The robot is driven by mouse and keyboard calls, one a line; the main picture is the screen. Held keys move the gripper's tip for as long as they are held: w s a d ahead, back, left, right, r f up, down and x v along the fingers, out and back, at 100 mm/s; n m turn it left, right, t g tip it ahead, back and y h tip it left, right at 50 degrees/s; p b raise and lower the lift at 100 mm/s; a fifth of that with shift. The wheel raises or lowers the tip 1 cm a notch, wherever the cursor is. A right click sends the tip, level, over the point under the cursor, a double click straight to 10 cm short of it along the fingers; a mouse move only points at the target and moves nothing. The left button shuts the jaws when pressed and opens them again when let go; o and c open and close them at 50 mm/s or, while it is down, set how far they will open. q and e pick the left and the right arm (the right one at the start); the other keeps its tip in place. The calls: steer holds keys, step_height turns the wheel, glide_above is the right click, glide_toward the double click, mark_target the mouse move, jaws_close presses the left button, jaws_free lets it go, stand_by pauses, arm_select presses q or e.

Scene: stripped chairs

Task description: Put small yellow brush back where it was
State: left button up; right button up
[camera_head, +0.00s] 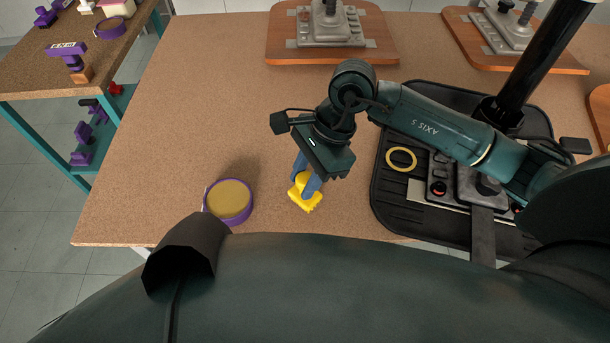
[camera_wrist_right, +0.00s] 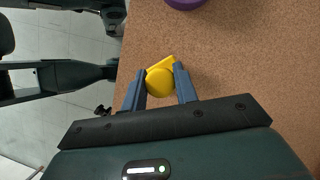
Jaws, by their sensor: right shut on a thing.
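The small yellow brush (camera_head: 304,196) is between the fingers of my right gripper (camera_head: 306,180), close to the front edge of the brown table. The brush (camera_wrist_right: 160,80) also shows in the right wrist view, where its round yellow top sits between the two blue-grey fingers of the right gripper (camera_wrist_right: 160,88). The right gripper is shut on the brush and points down. I cannot tell whether the brush touches the table. My left gripper is not in view.
A round purple-rimmed container (camera_head: 229,201) stands left of the brush. A black tray (camera_head: 386,206) with a yellow ring (camera_head: 401,159) lies to the right. Wooden boards with grey devices (camera_head: 334,52) are at the back. The table's middle left is clear.

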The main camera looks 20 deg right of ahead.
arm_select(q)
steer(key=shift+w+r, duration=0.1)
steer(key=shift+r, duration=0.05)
arm_select(e)
steer(key=shift+f, duration=0.25)
steer(key=shift+f, duration=0.15)
steer(key=o, duration=0.9)
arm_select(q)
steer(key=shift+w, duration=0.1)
arm_select(e)
steer(key=shift+r, duration=0.35)
arm_select(q)
steer(key=shift+b, duration=0.45)
arm_select(e)
steer(key=v, duration=1.1)
steer(key=shift+w+d+r, duration=0.15)
steer(key=shift+d+r, duration=0.05)
steer(key=shift+r, duration=0.1)
